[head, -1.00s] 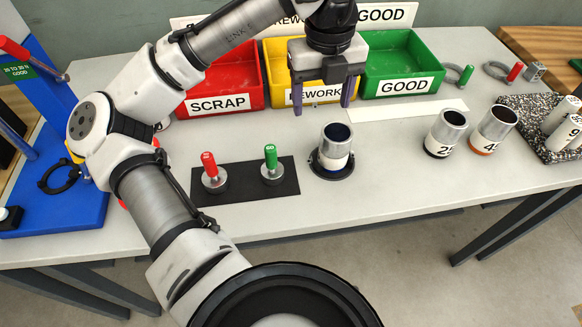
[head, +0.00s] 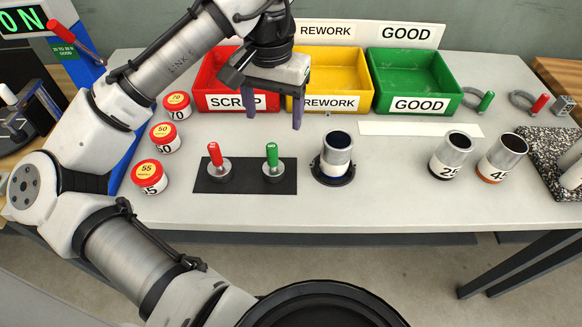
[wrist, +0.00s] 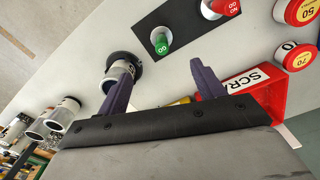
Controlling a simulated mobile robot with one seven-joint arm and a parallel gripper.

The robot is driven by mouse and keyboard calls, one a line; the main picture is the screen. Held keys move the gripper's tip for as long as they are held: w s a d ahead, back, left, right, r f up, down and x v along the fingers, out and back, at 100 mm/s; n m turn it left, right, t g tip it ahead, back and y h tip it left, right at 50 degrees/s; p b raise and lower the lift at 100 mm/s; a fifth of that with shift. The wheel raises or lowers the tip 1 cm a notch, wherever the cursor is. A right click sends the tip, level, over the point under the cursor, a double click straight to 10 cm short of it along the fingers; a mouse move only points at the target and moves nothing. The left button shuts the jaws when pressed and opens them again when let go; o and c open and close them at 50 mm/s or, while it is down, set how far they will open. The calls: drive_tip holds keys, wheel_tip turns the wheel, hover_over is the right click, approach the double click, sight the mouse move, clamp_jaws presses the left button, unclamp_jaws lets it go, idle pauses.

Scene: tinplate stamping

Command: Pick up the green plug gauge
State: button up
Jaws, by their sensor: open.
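The green plug gauge (head: 272,161) stands upright, handle up, on the right part of a black mat (head: 233,186). Its handle reads GO in the wrist view (wrist: 160,45). The red plug gauge (head: 215,160) stands to its left on the same mat and reads NO GO in the wrist view (wrist: 229,6). My gripper (head: 273,120) is open and empty. In the head view it hangs above and behind the mat, in front of the scrap and rework bins, apart from both gauges. In the wrist view both fingers show with nothing between them.
A metal cylinder (head: 338,150) in a black holder stands right of the mat. Several red-lidded jars (head: 150,174) stand to the left. Red (head: 205,103), yellow (head: 330,108) and green (head: 408,107) bins line the back. Two more cylinders (head: 452,152) stand right. The front strip is clear.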

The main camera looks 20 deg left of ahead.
sight(273, 162)
drive_tip(key=shift+s+a+n, duration=0.25)
drive_tip(key=shift+s+n, duration=0.05)
drive_tip(key=shift+n, duration=0.6)
wheel_tip(273, 162, down, 14)
drive_tip(key=shift+w+r+p, duration=0.1)
drive_tip(key=shift+p, duration=0.6)
drive_tip(key=shift+c, duration=0.5)
drive_tip(key=c, duration=1.2)
